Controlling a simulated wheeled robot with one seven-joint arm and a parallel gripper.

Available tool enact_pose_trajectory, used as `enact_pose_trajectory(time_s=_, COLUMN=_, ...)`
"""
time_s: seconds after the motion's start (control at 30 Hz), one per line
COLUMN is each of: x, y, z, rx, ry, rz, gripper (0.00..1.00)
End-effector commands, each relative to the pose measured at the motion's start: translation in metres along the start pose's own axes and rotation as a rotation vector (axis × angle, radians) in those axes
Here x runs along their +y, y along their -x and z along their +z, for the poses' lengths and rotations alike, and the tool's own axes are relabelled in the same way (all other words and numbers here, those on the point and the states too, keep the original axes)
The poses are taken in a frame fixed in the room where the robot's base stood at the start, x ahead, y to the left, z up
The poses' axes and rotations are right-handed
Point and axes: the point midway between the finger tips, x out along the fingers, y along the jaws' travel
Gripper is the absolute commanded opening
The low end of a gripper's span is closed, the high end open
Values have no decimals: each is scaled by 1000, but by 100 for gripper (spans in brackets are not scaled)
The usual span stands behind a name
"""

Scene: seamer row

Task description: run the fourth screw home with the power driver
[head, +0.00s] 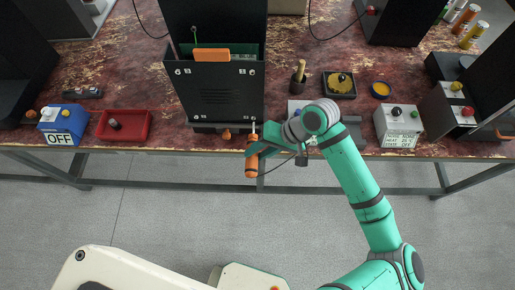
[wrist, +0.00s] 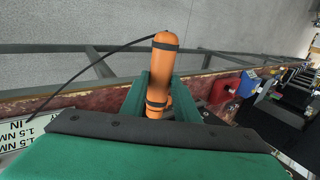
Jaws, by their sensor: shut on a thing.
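The orange power driver (head: 252,165) is held in my gripper (head: 254,150) at the front edge of the bench. Its thin shaft points up at the lower right corner of the dark upright panel (head: 222,95). I cannot tell whether the bit touches a screw there. Screw heads show near the panel's upper corners and at its lower left (head: 196,118). In the wrist view the driver (wrist: 164,62) stands between the two teal fingers of my gripper (wrist: 160,100), which are shut on it. Its bit end and the screws are hidden there.
A red tray (head: 124,137) holding a small dark part and a blue box marked OFF (head: 62,135) stand to the left. A black cord (wrist: 95,65) trails from the driver.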

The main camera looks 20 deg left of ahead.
Motion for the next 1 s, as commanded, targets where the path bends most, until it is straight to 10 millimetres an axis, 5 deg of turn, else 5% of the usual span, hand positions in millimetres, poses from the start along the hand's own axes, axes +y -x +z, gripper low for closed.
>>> enact_pose_trajectory(time_s=1.0, x=-1, y=-1, z=49, rx=-5, ry=2, rz=-1, gripper=1)
